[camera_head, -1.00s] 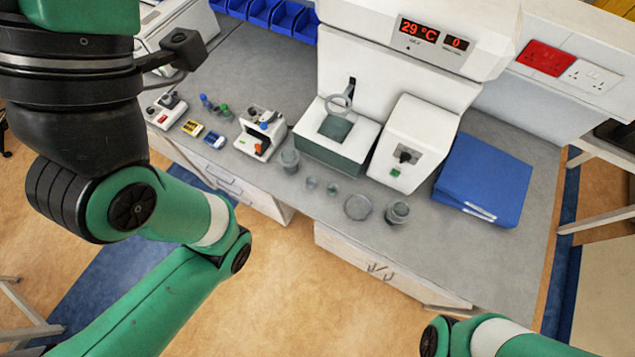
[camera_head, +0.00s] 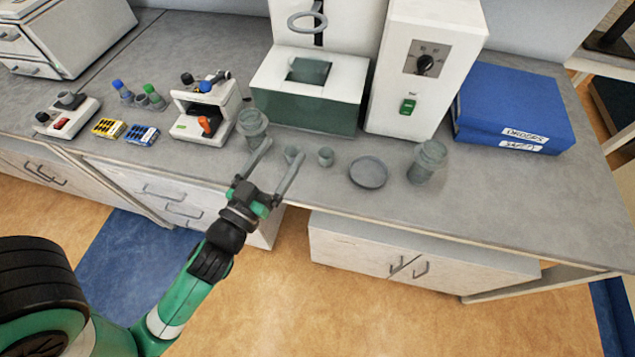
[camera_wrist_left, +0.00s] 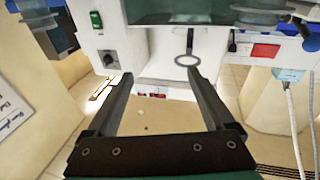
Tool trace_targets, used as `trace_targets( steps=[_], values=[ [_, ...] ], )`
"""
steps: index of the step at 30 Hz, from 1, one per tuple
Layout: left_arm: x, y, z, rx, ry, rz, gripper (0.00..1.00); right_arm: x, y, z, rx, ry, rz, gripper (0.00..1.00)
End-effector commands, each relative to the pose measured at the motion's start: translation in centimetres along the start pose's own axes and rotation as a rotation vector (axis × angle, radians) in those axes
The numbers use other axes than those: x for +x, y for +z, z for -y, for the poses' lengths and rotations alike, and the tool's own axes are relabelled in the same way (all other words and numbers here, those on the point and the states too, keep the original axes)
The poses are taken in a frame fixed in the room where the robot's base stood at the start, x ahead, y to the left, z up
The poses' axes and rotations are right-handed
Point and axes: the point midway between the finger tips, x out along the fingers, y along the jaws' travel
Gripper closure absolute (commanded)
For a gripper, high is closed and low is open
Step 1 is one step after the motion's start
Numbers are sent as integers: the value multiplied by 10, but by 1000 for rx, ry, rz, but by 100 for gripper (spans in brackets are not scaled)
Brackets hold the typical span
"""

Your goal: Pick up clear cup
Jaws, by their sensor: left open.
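Several clear, greyish vessels stand near the front of the bench in the head view. Two small clear cups, a left one (camera_head: 291,154) and a right one (camera_head: 325,157), stand between a larger flanged vessel (camera_head: 252,127) and a shallow round dish (camera_head: 368,172). Another larger flanged vessel (camera_head: 428,160) stands right of the dish. I cannot tell which is the task's cup. My left gripper (camera_head: 283,150) is open and empty, its fingers reaching toward the left small cup; contact is unclear. In the left wrist view its fingers (camera_wrist_left: 160,76) are spread with nothing between them. My right gripper is out of view.
A white-and-green bath (camera_head: 308,95) and a white box with a knob (camera_head: 424,70) stand behind the vessels. Blue binders (camera_head: 512,107) lie at the right. A small white device (camera_head: 205,110) is at the left. The bench's front right is clear.

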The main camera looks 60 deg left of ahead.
Motion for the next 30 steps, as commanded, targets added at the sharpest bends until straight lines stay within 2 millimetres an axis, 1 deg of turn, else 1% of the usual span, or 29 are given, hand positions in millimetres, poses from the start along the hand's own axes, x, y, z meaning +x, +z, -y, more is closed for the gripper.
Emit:
trace_targets(
  steps=[1, 3, 4, 6, 8, 13, 17, 18, 22, 24, 30],
  values=[
    [-17, 58, 11, 16, -18, 52, 13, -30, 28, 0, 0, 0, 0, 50],
    [-30, 89, 21, 29, -36, 98, 13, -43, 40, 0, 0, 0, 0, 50],
    [-34, 98, 24, 33, -42, 111, 13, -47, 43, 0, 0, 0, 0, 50],
    [-39, 109, 28, 38, -52, 126, 13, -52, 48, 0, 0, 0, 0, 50],
    [-39, 110, 30, 38, -57, 125, 13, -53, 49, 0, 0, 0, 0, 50],
    [-35, 106, 30, 37, -59, 123, 13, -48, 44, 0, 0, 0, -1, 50],
    [-14, 104, 32, 35, -62, 120, 13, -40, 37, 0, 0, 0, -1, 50],
    [-6, 106, 32, 35, -61, 121, 13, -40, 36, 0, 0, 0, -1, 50],
    [17, 111, 34, 36, -60, 120, 13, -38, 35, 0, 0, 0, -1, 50],
    [24, 113, 34, 37, -59, 121, 13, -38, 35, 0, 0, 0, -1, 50],
    [30, 114, 35, 37, -58, 122, 13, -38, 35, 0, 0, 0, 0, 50]
  ],
)
